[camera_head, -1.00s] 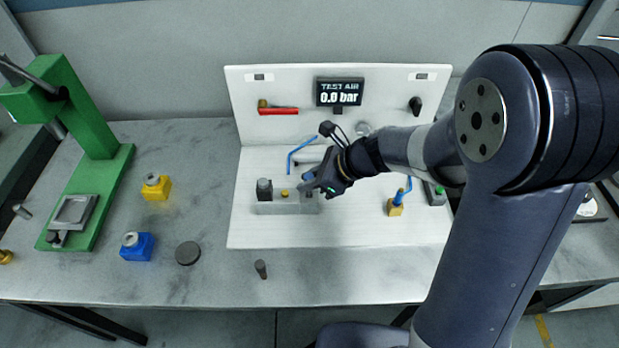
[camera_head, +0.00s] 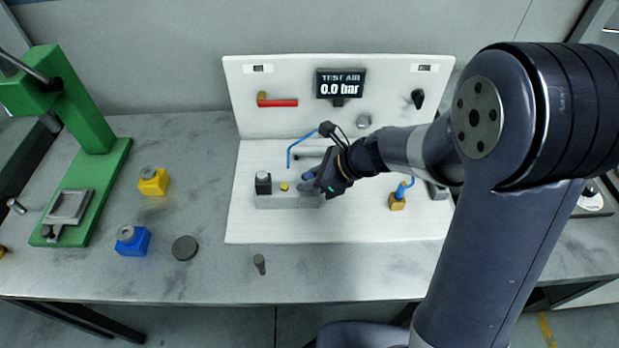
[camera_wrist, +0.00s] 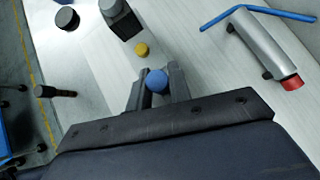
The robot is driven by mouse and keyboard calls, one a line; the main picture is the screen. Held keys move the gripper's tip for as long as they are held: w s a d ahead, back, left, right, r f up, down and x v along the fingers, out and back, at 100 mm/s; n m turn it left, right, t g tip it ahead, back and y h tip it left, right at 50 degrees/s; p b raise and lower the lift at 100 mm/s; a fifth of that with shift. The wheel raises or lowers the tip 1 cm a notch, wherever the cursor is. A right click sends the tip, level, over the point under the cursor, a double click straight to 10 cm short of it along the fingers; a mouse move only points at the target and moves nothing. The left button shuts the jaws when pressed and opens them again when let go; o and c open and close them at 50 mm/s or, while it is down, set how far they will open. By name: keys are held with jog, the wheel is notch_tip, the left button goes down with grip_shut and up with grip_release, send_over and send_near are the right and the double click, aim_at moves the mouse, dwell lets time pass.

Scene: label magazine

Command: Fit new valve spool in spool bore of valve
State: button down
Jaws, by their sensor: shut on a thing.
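My gripper (camera_head: 307,187) is over the right part of the grey valve block (camera_head: 275,201), which lies on the white board. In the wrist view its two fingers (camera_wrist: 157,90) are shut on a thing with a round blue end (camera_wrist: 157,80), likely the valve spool. The blue end sits between the fingertips; the rest of it is hidden. A yellow knob (camera_wrist: 141,48) on the block is just beyond the fingers. A dark cube-shaped part (camera_head: 263,184) stands at the block's left end. The spool bore is hidden by my gripper, so I cannot tell whether the spool is in it.
A grey cylinder with a red end (camera_wrist: 265,50) and blue tubing lies beside the block. A dark pin (camera_head: 260,264) stands near the bench front. A dark disc (camera_head: 185,248), blue fixture (camera_head: 133,241), yellow fixture (camera_head: 153,182) and green press (camera_head: 95,170) are left.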

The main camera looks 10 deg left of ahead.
jog(key=shift+f, duration=0.25)
jog(key=c, duration=1.2)
grip_release()
jog(key=shift+c, duration=0.2)
jog(key=v, duration=1.1)
jog(key=shift+a, duration=0.1)
jog(key=x, duration=1.1)
jog(key=shift+r+p, duration=0.3)
jog(key=shift+r, duration=0.35)
